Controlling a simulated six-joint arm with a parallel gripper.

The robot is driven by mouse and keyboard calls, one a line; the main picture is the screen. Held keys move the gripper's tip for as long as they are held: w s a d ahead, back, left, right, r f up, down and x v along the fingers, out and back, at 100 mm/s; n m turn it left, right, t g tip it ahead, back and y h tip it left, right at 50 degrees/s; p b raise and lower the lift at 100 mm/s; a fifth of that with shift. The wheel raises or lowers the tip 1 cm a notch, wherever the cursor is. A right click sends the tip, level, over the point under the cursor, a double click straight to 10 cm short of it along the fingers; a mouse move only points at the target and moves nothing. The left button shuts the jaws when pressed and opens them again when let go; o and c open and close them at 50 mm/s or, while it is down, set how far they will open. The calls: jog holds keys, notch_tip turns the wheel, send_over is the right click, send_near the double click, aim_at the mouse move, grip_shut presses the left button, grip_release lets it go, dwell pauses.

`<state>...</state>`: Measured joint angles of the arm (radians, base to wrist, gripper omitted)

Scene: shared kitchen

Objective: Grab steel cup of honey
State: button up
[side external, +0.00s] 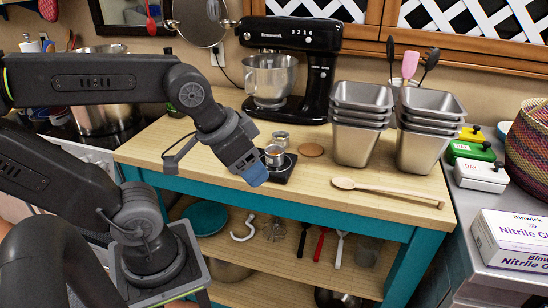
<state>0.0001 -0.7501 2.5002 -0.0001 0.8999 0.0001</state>
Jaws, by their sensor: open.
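Two small steel cups stand close together near the middle of the wooden worktop. My gripper (256,174) with blue fingertips is open and points down and right, in front of and to the left of the nearer cup. Contact with the cup cannot be judged from this view.
A black stand mixer (318,70) with a steel bowl (270,78) is behind the cups. A round wooden disc (311,150) lies right of them. Stacked steel pans (358,144) stand farther right. A wooden spoon (385,188) lies near the front edge; worktop around it is clear.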

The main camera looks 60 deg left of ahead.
jog(key=o, duration=0.6)
jog(key=n+g+y, duration=0.3)
jog(key=n+y, duration=0.1)
jog(key=n, duration=0.7)
send_over(275, 153)
jog(key=s+d, duration=0.3)
jog(key=d, duration=0.2)
notch_tip(275, 153, down, 9)
jog(key=shift+s+a+f, duration=0.1)
jog(key=shift+s+a, duration=0.05)
jog(key=shift+w+a+x, duration=0.1)
jog(key=shift+w+x, duration=0.1)
jog(key=shift+x, duration=1.35)
jog(key=shift+w+a+x, duration=0.15)
jog(key=shift+x, duration=1.45)
